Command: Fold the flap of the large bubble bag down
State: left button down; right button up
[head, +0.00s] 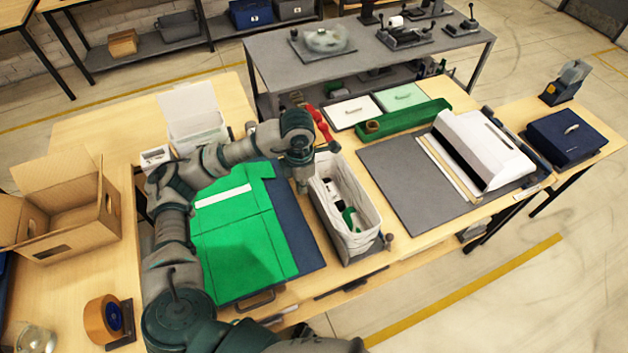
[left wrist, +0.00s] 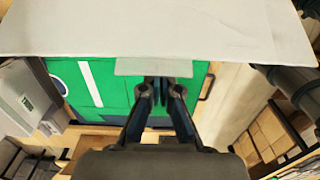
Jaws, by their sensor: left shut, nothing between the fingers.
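A pale, open-topped bag (head: 362,238), which looks like the large bubble bag, stands in a holder right of the green garment (head: 243,225). Dark, white and green items show inside it. My left gripper (head: 302,188) points down at the bag's left rim; whether it touches the rim is unclear. In the left wrist view, its fingers (left wrist: 160,92) are shut and empty. A wide pale sheet (left wrist: 150,30), likely the bag's wall or flap, crosses the top there, with a smaller pale tab (left wrist: 153,67) just ahead of the fingertips. My right gripper is not in view.
The green garment lies on a navy board (head: 297,235) left of the bag. A grey mat (head: 400,190) and white machine (head: 480,150) stand to the right. An open cardboard box (head: 70,215) and tape dispenser (head: 108,318) stand at left. Grey knobs flank the bag.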

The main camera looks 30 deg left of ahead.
aim_at(317, 184)
pick_arm(q)
jog(key=w, duration=0.1)
jog(key=w+d, duration=0.1)
jog(key=w, duration=0.1)
jog(key=w+d, duration=0.1)
jog(key=shift+w+d+f, duration=0.15)
jog(key=shift+w, duration=0.05)
jog(key=w+d, duration=0.8)
jog(key=d, duration=0.1)
jog(key=shift+f+b, duration=1.55)
jog(key=shift+f, duration=0.85)
notch_tip(317, 184, up, 8)
jog(key=p, duration=0.5)
jog(key=shift+w+a+r, duration=0.15)
jog(key=shift+w+a, duration=0.05)
jog(key=shift+a, duration=0.1)
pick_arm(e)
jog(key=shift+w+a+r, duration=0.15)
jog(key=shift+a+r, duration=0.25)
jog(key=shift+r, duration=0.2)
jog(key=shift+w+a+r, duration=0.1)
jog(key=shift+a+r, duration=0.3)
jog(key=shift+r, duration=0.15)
